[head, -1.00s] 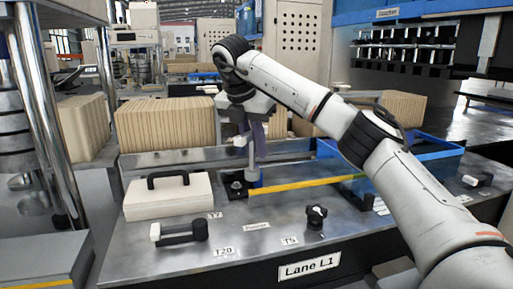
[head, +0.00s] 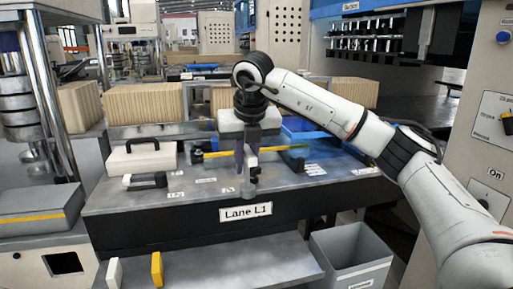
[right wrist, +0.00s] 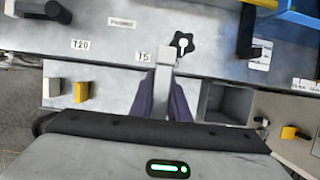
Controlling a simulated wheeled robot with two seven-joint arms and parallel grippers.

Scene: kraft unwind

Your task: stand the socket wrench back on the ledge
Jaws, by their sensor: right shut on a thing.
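My right gripper (head: 247,170) points down at the front edge of the table in the head view. Its purple fingers are shut on a grey metal tool, which I take to be the socket wrench (head: 250,187). The wrench hangs roughly upright, with its lower end in front of the table's front face. In the right wrist view the wrench (right wrist: 164,62) shows between the fingers (right wrist: 163,95). A grey ledge (head: 215,265) juts out below the table front; I cannot tell whether it is the task's ledge. My left gripper is not in view.
The metal table (head: 120,203) carries a white case (head: 140,160) and a black handle (head: 145,181). A black star knob (right wrist: 181,44) stands beside the T5 label. White (head: 114,271) and yellow (head: 157,269) blocks stand on the ledge's left. A grey bin (head: 350,255) is at right.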

